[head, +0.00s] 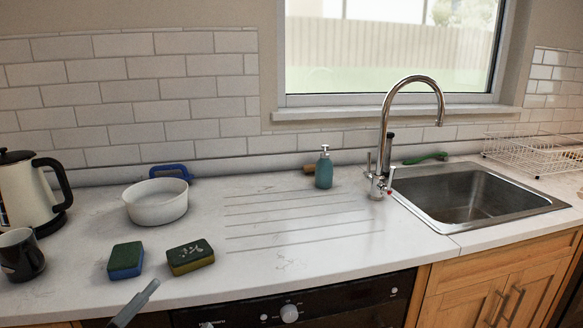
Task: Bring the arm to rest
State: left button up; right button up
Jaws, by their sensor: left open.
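A grey finger of my left gripper (137,303) shows at the bottom edge of the head view, in front of the counter's front edge. The rest of this gripper is cut off by the frame. It is open, and nothing is seen held in it. It is apart from the blue-and-green sponge (126,260) and the yellow-and-green sponge (190,257) that lie behind it on the counter. My right gripper is not in view.
The white counter (300,262) holds a white bowl (157,203), a kettle (27,190), a dark mug (20,255) and a teal soap dispenser (324,172). A sink (475,200) with a tall tap (384,130) is at right. The ribbed middle is clear.

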pick_arm(q)
jog(key=s+a+f+n+y, duration=0.1)
jog(key=a+f+n+y, duration=0.2)
jog(key=f+n+y, duration=0.75)
jog(key=s+f+n+g, duration=0.2)
jog(key=s+f, duration=0.4)
jog(key=f, duration=0.3)
jog(key=s+f+n+g+y+p, duration=0.1)
jog(key=s+f+n+g, duration=0.2)
jog(key=f, duration=0.6)
jog(key=s+g, duration=0.2)
jog(key=s, duration=0.1)
jog(key=shift+f+g, duration=0.3)
jog(key=shift+f, duration=0.05)
jog(key=shift+s+a+y, duration=0.1)
jog(key=shift+y, duration=0.15)
